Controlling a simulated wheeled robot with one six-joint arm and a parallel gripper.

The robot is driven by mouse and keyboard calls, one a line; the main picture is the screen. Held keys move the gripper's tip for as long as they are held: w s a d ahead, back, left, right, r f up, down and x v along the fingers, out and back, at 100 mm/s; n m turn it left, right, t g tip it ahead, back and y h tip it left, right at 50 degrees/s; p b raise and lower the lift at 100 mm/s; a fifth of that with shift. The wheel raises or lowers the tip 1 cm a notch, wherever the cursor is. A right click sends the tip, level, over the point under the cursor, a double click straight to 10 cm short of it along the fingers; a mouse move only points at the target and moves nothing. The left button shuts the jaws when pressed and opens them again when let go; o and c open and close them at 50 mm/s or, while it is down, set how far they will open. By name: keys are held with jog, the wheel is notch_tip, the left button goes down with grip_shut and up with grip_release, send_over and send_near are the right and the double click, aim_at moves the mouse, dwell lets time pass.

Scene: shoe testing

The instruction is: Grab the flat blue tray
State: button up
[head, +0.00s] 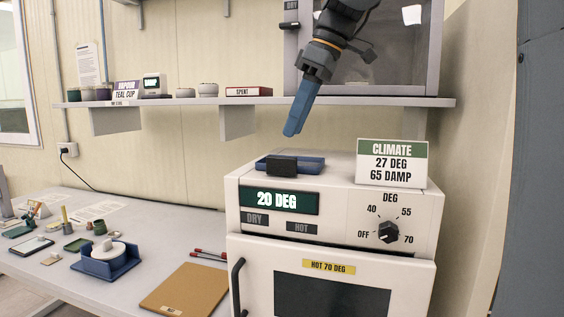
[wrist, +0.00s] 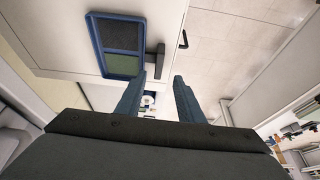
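The flat blue tray (head: 313,163) lies on top of the white oven, partly hidden in the head view by a dark block (head: 283,167) in front of it. In the wrist view the tray's blue rim (wrist: 120,77) surrounds a dark grey section and a green section. The dark block (wrist: 156,62) also shows there, beside the tray's right edge. My gripper (head: 291,134) points down above the oven, clear of the tray. In the wrist view its two blue fingers (wrist: 158,82) stand apart with nothing between them, and the tray is up and left of them.
The white oven (head: 255,255) carries a climate sign (head: 392,163) at its right rear. A wall shelf (head: 270,101) with small items runs behind my arm. The table at left holds a brown board (head: 185,289) and a blue holder (head: 106,265) with a white round piece.

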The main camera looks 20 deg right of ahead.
aim_at(289, 161)
jog(key=shift+w+r, duration=0.2)
jog(key=shift+w, duration=0.1)
jog(key=shift+w+a+f, duration=0.15)
jog(key=shift+f, duration=0.1)
jog(key=shift+s+p+x, duration=0.2)
jog(key=shift+p+x, duration=1.5)
jog(key=shift+x, duration=1.75)
grip_shut()
